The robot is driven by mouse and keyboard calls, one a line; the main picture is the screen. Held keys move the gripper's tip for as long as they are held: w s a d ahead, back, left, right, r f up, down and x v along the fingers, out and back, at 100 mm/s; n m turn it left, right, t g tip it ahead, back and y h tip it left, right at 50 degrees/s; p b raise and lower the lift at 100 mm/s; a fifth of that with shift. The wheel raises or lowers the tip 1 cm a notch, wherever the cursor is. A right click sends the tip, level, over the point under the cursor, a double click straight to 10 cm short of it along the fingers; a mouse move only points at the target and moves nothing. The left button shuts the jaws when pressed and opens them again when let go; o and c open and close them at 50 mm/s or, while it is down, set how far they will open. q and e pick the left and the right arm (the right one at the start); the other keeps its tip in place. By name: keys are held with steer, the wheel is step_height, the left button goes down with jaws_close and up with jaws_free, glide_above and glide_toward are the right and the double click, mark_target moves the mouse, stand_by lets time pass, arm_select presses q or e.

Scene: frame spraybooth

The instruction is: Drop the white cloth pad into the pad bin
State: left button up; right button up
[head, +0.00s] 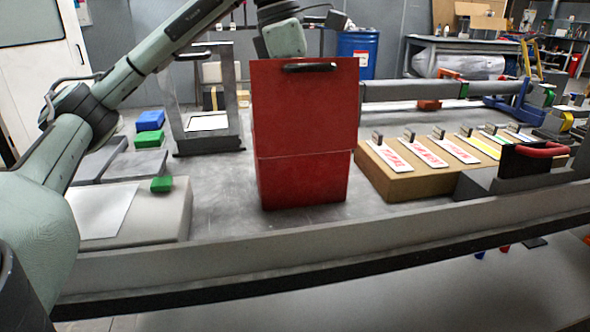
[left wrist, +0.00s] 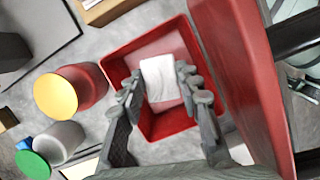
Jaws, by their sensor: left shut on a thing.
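The pad bin (head: 302,182) is a red box in the middle of the bench, its tall red lid (head: 305,110) raised with a black handle on top. In the left wrist view the open bin (left wrist: 178,128) lies below my fingers, and the raised lid (left wrist: 235,60) is close on the right. My left gripper (left wrist: 163,88) is shut on the white cloth pad (left wrist: 158,76), which appears over the bin's opening. In the head view the lid hides the left gripper and pad; only my wrist shows above it. My right gripper is not in view.
A cardboard box (head: 410,185) with several labelled tags stands right of the bin. A grey block with a white sheet (head: 100,212) is at left. The left wrist view shows a yellow-topped red can (left wrist: 57,95) and a green-topped can (left wrist: 33,164) beside the bin.

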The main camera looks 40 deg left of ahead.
arm_select(q)
steer(key=o, duration=1.1)
steer(key=shift+a+r, duration=0.1)
steer(key=shift+r, duration=0.25)
steer(key=s+a, duration=0.2)
steer(key=a, duration=0.1)
steer(key=s+a, duration=0.2)
steer(key=a, duration=0.1)
steer(key=s+a, duration=0.3)
steer(key=a, duration=0.1)
steer(key=shift+r, duration=0.2)
